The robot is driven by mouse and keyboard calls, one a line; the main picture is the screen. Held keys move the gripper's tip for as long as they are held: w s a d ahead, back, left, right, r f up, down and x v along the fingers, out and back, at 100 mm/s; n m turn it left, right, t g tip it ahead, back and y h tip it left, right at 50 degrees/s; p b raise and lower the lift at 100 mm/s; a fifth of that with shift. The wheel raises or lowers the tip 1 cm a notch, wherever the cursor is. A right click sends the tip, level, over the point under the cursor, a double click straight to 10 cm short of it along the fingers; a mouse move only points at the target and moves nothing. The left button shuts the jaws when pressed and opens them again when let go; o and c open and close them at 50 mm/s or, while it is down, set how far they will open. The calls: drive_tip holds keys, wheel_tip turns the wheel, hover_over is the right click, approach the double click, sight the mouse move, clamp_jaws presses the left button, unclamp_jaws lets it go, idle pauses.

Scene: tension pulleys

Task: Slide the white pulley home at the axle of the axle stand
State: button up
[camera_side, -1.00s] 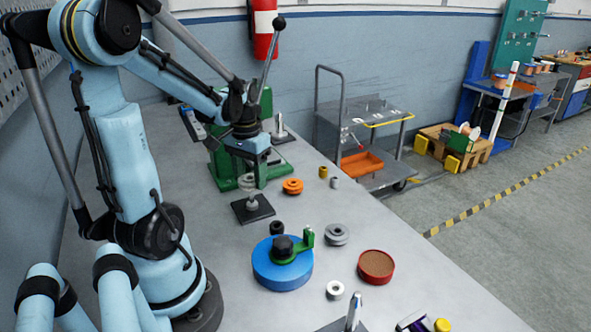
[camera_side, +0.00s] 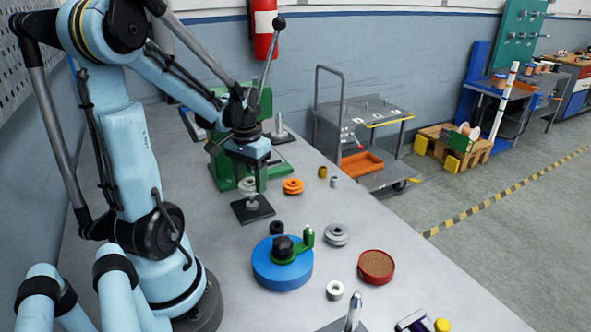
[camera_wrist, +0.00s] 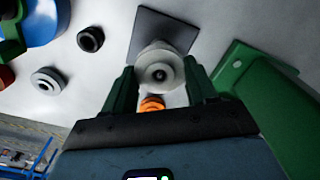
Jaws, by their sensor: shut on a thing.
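The white pulley (camera_side: 247,186) is held at the tips of my gripper (camera_side: 248,180). In the wrist view the white pulley (camera_wrist: 148,60) sits between the two green fingers, with its dark bore facing the camera. The axle stand (camera_side: 254,212) has a dark square base and a short post. The pulley is over the stand, around or just above the top of its post; I cannot tell which. In the wrist view the base of the axle stand (camera_wrist: 150,24) shows behind the pulley, and the pulley hides the post.
An orange pulley (camera_side: 293,186) lies just right of the stand. A green press (camera_side: 222,172) stands close behind. A black ring (camera_side: 277,227), a grey pulley (camera_side: 336,234), a blue disc with a green arm (camera_side: 282,273) and a red-rimmed round tin (camera_side: 376,266) lie nearer the front.

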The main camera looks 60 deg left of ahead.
sight(253, 203)
drive_tip(key=shift+f, duration=0.1)
drive_tip(key=shift+f, duration=1.3)
drive_tip(key=shift+f, duration=0.3)
drive_tip(key=shift+f, duration=0.3)
drive_tip(key=o, duration=1.2)
drive_tip(key=shift+c, duration=0.2)
drive_tip(key=shift+r, duration=0.1)
drive_tip(key=shift+r, duration=5.95)
